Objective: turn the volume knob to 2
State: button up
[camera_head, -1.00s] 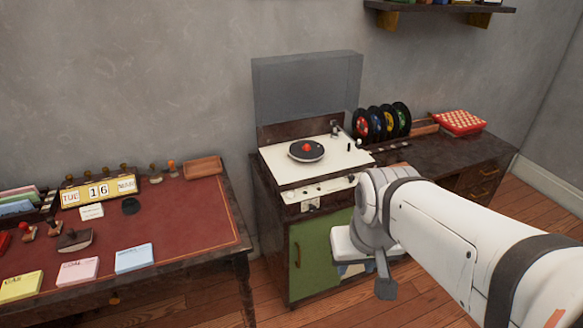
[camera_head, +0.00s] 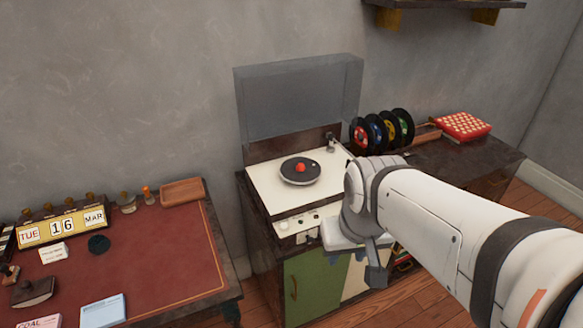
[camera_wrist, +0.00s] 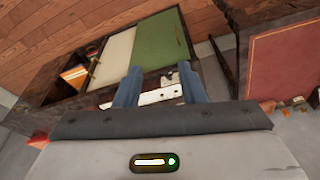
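The record player (camera_head: 268,190) is built into a dark cabinet, with a pale control strip (camera_head: 290,227) along its front. A light round knob (camera_head: 283,226) and several smaller controls sit on the strip; I cannot read any label or number or tell which is the volume knob. In the wrist view the control strip (camera_wrist: 160,96) shows between and beyond the fingers of my gripper (camera_wrist: 158,84). The fingers are apart, with nothing held between them. In the head view my arm hides the strip's right part and most of my gripper.
A clear lid (camera_head: 298,100) stands raised behind the turntable (camera_head: 300,170). A green door (camera_head: 312,280) is below the strip. Coloured records (camera_head: 383,131) stand at the back right. A red-topped desk (camera_head: 150,245) stands at left, with a gap of floor before the cabinet.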

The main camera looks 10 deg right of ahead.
aim_at(310, 240)
jog(key=i, duration=0.45)
jog(key=z, duration=0.85)
jog(key=k, duration=1.75)
jog(key=u, duration=0.7)
jog(key=i, duration=1.05)
jog(key=u, duration=0.05)
